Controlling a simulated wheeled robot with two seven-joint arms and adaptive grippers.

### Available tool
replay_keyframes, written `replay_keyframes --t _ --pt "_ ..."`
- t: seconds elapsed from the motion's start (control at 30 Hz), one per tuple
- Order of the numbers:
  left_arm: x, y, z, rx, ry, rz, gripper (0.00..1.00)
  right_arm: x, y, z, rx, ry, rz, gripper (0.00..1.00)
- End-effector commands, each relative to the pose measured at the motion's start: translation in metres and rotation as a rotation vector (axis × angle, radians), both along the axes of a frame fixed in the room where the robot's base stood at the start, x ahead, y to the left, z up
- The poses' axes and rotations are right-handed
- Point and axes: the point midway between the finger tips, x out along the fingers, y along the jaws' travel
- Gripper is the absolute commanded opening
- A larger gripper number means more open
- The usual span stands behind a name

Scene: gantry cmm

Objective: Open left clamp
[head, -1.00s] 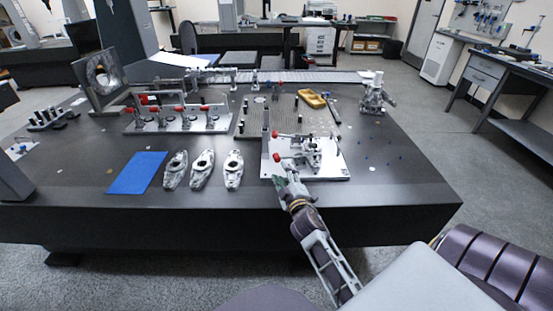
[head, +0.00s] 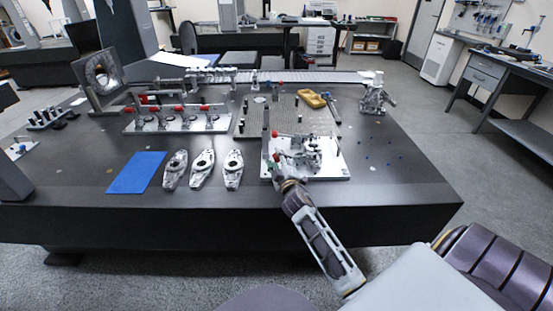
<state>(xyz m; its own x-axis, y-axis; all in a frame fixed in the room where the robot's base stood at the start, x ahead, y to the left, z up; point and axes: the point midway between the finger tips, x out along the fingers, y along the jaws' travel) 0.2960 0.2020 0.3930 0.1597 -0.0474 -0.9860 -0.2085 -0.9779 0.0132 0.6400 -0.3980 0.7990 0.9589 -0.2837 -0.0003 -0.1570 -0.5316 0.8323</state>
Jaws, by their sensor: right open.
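The clamp fixture is a white plate (head: 335,172) near the table's front edge, with metal clamp parts (head: 309,150) on it. Two red handle tips stand at its left side: one upper red tip (head: 274,134) and one lower red tip (head: 279,157). My right gripper (head: 281,172) is at the plate's front left, just below the lower red tip. It is open; its fingers are small and partly hidden, and I cannot tell whether they touch the handle. My left gripper is out of view.
Three grey metal parts (head: 202,169) and a blue mat (head: 137,173) lie left of the fixture. A row of red-handled clamps (head: 178,119) and a pegged plate (head: 290,118) stand behind.

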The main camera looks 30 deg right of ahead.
Motion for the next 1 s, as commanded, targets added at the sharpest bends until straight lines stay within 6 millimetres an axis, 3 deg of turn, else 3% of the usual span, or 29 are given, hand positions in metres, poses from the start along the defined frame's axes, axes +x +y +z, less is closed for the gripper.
replay_keyframes --t 0.23,0.63,1.0 --pt "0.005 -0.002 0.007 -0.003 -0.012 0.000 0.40 0.012 -0.004 0.000 0.000 0.000 0.000 0.46" --pt "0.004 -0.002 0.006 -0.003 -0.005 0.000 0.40 0.014 -0.005 0.000 0.000 0.000 0.000 0.45" --pt "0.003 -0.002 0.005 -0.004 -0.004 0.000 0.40 0.014 -0.004 -0.001 0.001 0.001 0.000 0.00"
